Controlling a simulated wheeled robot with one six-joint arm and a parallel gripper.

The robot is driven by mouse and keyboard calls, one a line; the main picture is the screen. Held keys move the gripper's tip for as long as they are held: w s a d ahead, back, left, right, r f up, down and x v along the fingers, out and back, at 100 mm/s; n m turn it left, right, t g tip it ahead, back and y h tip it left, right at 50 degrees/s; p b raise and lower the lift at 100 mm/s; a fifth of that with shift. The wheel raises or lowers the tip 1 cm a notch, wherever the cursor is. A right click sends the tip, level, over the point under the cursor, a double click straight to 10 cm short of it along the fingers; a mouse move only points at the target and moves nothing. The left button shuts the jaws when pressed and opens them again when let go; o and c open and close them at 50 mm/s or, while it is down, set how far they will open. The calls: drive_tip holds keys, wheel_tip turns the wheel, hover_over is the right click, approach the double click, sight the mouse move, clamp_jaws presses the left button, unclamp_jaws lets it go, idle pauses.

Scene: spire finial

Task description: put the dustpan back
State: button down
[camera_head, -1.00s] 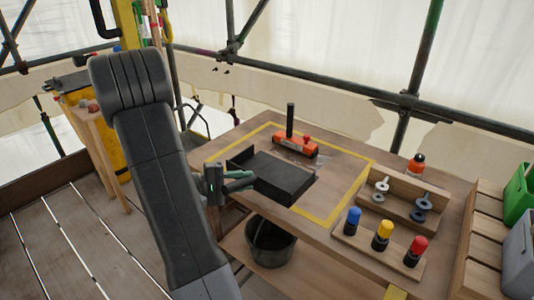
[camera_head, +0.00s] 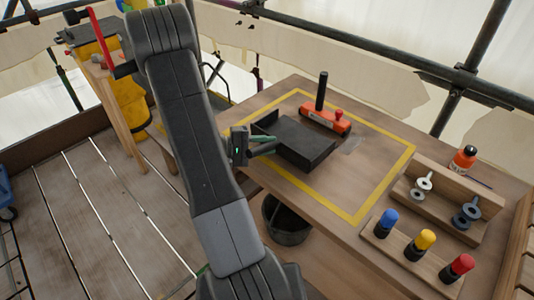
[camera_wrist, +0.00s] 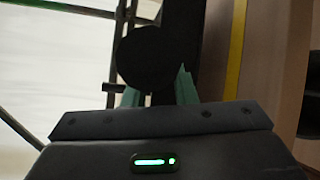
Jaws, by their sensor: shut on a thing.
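The black dustpan (camera_head: 305,142) is over the workbench, within the left part of the yellow tape outline (camera_head: 384,186). My gripper (camera_head: 263,144) is at its left side, with green fingers closed on it. In the wrist view the green fingers (camera_wrist: 158,92) stand either side of a dark part of the dustpan (camera_wrist: 150,55), which fills the space ahead. I cannot tell whether the pan touches the bench or hangs just above it.
An orange-red tool with an upright black handle (camera_head: 327,118) stands close behind the dustpan. To the right are a wooden rack with metal pieces (camera_head: 449,203), colour-capped bottles (camera_head: 424,242) and an orange bottle (camera_head: 463,159). A dark bucket (camera_head: 286,219) is below. The outline's right part is mostly clear.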

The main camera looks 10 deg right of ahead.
sight(281, 153)
drive_tip(key=shift+f, duration=2)
drive_tip(key=shift+f, duration=0.1)
drive_tip(key=c, duration=1.2)
unclamp_jaws()
drive_tip(key=shift+o, duration=0.2)
drive_tip(key=shift+r, duration=0.25)
drive_tip(key=shift+a, duration=0.35)
drive_tip(key=s+a+r+b, duration=0.1)
drive_tip(key=a, duration=1)
drive_tip(key=shift+r, duration=0.2)
